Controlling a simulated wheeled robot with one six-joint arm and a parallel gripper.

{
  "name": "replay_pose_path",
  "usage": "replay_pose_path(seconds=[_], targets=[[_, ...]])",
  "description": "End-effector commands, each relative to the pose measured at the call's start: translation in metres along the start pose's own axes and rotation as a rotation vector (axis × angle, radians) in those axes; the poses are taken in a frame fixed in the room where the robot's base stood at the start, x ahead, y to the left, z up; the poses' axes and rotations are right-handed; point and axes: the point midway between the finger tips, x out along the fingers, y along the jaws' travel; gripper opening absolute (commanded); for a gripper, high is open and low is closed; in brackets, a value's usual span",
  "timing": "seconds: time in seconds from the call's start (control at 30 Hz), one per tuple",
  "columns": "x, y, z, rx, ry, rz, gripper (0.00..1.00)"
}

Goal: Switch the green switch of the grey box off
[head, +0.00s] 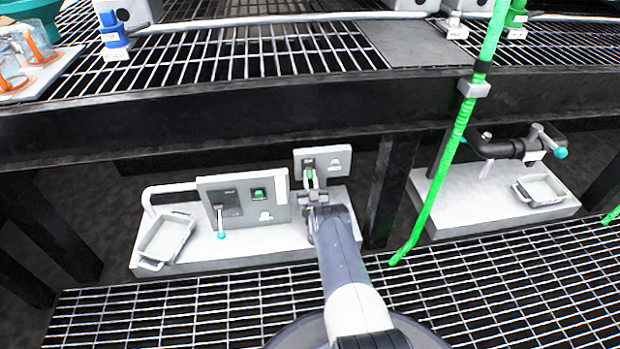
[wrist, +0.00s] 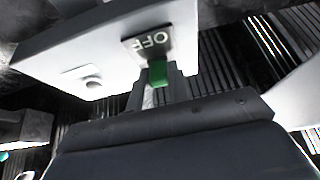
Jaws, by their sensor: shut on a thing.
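The grey box (head: 339,160) is a pale box with a flat face, low under the dark frame beam in the head view. It fills the upper left of the wrist view (wrist: 95,55). Its green switch (wrist: 158,72) shows just below a dark plate lettered OFF, which appears upside down in the wrist view. A little of the green also shows in the head view (head: 309,174). My gripper (head: 312,185) reaches up to the box face. In the wrist view its fingers (wrist: 160,88) are shut on the green switch, partly hiding it.
A larger grey panel (head: 280,212) with a lever (head: 220,222) and another green switch (head: 259,194) stands just left of my gripper. A white tray (head: 165,238) lies further left. A green hose (head: 440,180) hangs right of my arm, past a dark post (head: 388,190).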

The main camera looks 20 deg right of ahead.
Motion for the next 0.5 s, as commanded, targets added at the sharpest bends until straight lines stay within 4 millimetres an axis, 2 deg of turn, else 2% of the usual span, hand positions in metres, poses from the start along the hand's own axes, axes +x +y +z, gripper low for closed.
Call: replay_pose_path(seconds=[0.33,0.37,0.5], targets=[[-0.0003,0.0000,0.0003,0.000,0.001,0.000,0.00],[-0.0003,0.0000,0.0003,0.000,0.001,0.000,0.20],[-0.0001,0.0000,0.0003,0.000,0.001,0.000,0.31]])
